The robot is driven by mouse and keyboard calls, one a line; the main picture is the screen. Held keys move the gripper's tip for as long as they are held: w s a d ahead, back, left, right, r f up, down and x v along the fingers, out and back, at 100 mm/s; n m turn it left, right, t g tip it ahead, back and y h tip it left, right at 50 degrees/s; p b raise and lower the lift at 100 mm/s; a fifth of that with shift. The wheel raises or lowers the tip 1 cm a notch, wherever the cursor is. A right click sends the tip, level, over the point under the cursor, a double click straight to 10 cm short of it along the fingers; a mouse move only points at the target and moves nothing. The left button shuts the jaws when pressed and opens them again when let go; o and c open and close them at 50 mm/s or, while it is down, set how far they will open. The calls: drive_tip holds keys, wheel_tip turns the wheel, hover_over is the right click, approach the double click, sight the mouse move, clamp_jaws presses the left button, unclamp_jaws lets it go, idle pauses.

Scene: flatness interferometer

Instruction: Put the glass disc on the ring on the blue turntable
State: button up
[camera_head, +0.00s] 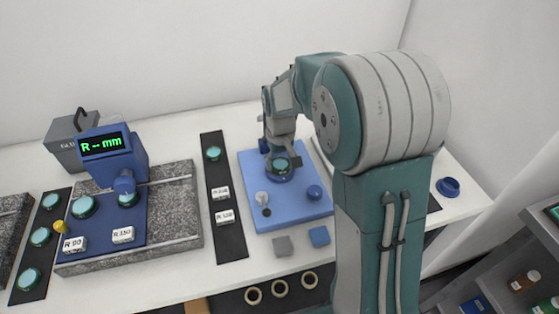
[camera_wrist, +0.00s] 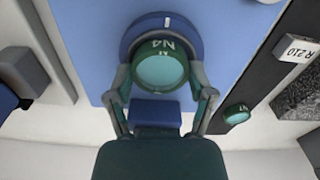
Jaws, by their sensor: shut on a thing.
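The glass disc (camera_head: 281,164) is pale teal with a dark green rim marked "N4". In the wrist view the disc (camera_wrist: 160,70) sits between the two fingers of my gripper (camera_wrist: 162,92), which is shut on it. The round blue turntable (camera_head: 280,178) is directly below or behind the disc on a light blue base plate (camera_head: 300,215). In the wrist view the turntable (camera_wrist: 140,30) shows past the disc's upper edge, with a white mark. The disc overlaps the turntable; I cannot tell whether they touch.
A dark strip left of the plate holds another disc (camera_head: 213,153) and white labels (camera_head: 221,193). A blue gauge (camera_head: 112,155) with a green display stands on granite farther left. A white knob (camera_head: 262,198) and a blue knob (camera_head: 314,192) stand on the plate.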

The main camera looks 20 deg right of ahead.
sight(279, 163)
drive_tip(key=o, duration=0.9)
drive_tip(key=shift+c, duration=0.2)
drive_tip(key=shift+o, duration=1.2)
drive_tip(key=shift+a, duration=0.15)
drive_tip(key=shift+r, duration=0.1)
wheel_tip(279, 163, up, 12)
drive_tip(key=s+r+m+t, duration=0.1)
drive_tip(key=s+r+t, duration=0.2)
drive_tip(key=s, duration=2)
drive_tip(key=t, duration=0.2)
drive_tip(key=shift+s+m+t, duration=0.15)
drive_tip(key=shift+m+t, duration=0.15)
drive_tip(key=shift+m, duration=0.1)
drive_tip(key=shift+r, duration=0.15)
